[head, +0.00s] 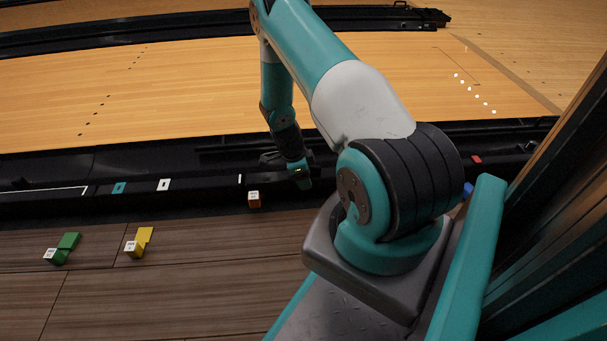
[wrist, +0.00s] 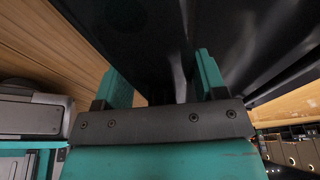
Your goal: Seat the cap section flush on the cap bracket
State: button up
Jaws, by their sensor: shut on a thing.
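My gripper (head: 300,178) is at the long black rail (head: 215,184) beside the lane, in the middle of the head view. In the wrist view its two teal fingers (wrist: 163,80) stand on either side of a broad, glossy black piece (wrist: 130,35), which appears to be the cap section, and are shut on it. That piece fills the upper middle of the wrist view. In the head view I cannot separate it from the black rail. I cannot make out the cap bracket or whether the section touches it.
Teal (head: 119,188), white (head: 163,184) and red (head: 476,159) marks sit along the rail. A dark slatted wall (head: 560,180) stands close at right.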

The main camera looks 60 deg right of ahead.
jog(key=o, duration=1)
jog(key=shift+c, duration=0.2)
jog(key=p+v, duration=1)
jog(key=v, duration=0.7)
jog(key=shift+r, duration=0.2)
jog(key=shift+a, duration=0.1)
